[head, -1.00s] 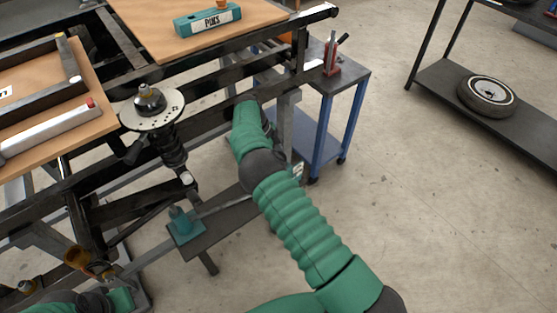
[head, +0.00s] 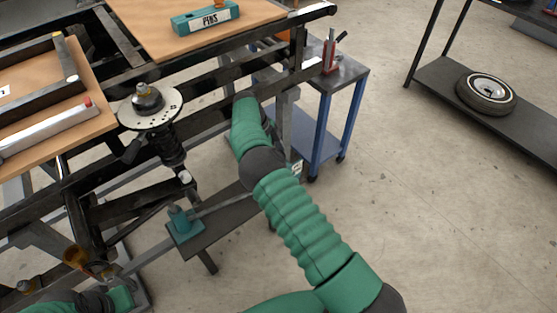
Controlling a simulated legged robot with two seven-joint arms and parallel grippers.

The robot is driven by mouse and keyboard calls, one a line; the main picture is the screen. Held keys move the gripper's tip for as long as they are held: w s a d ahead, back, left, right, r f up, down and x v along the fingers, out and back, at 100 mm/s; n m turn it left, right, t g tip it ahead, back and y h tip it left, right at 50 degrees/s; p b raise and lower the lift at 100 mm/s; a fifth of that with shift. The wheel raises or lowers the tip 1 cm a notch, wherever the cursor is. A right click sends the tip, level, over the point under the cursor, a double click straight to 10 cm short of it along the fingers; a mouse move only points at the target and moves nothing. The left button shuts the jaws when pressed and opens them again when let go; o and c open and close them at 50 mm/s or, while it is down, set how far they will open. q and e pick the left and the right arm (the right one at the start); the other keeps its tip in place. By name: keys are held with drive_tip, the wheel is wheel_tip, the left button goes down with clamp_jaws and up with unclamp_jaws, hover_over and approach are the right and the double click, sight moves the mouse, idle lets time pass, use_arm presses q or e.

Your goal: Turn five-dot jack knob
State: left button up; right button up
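A teal jack (head: 184,224) with a short upright top stands on a low dark bench under the frame. A small red jack-like tool (head: 329,52) stands on the blue cart. I cannot make out dots or a marked knob on either. My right arm reaches up from the bottom, and its green wrist end is beside the dark frame rail, right of the spring strut. Its fingers are hidden.
A strut with a round perforated plate (head: 150,107) stands in the dark frame. A wooden board (head: 160,38) carries a teal PINS box (head: 206,18). The blue cart (head: 345,88) stands behind my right arm. A wheel (head: 486,92) lies on a shelf at right. The floor between is clear.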

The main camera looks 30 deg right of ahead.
wheel_tip(320, 180, up, 3)
drive_tip(key=shift+w+r+p, duration=0.15)
drive_tip(key=shift+p, duration=0.25)
drive_tip(key=s+a+r+p, duration=0.1)
drive_tip(key=s+a+p, duration=0.1)
drive_tip(key=s+a, duration=0.6)
drive_tip(key=s, duration=0.5)
drive_tip(key=shift+s+a+r, duration=0.2)
drive_tip(key=shift+s+r, duration=0.05)
drive_tip(key=shift+s, duration=0.15)
